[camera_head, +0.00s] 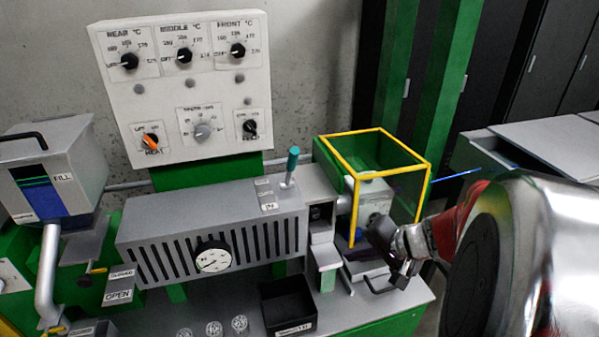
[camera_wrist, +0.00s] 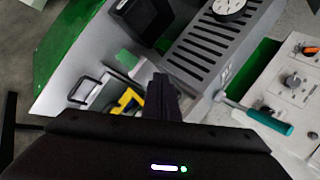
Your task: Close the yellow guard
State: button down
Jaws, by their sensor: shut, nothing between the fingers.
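The yellow guard (camera_head: 394,171) is a box-shaped frame with see-through greenish panels, at the right end of the machine in the head view. It stands around the grey block at the machine's end. In the wrist view a yellow piece (camera_wrist: 128,102), seemingly part of the guard, shows left of my fingers. My gripper (camera_head: 384,240) is at the lower front of the guard in the head view; whether it touches the frame is unclear. In the wrist view my gripper (camera_wrist: 163,88) has its dark fingers together and empty.
A grey slotted barrel (camera_head: 215,225) with a teal-handled lever (camera_head: 291,165) lies left of the guard. A black bin (camera_head: 288,305) sits below it. A bent metal handle (camera_head: 382,287) is below my gripper. A blue cable (camera_head: 456,175) runs right to a grey trough.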

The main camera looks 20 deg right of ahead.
jog(key=s+d+f+m+t+h, duration=0.1)
jog(key=s+d+f+m, duration=0.1)
jog(key=d, duration=0.4)
jog(key=s+d+f+m+h, duration=0.1)
jog(key=s+d+f+m, duration=0.1)
jog(key=d, duration=0.4)
jog(key=s+d+f+m+t+h, duration=0.1)
jog(key=d+f+m+h, duration=0.1)
jog(key=d, duration=0.4)
jog(key=shift+s+d+f+m+t, duration=0.3)
jog(key=shift+s+m, duration=0.1)
jog(key=shift+m, duration=0.5)
jog(key=shift+w, duration=0.1)
jog(key=x, duration=1.3)
jog(key=shift+w+f, duration=0.3)
jog(key=shift+f, duration=0.05)
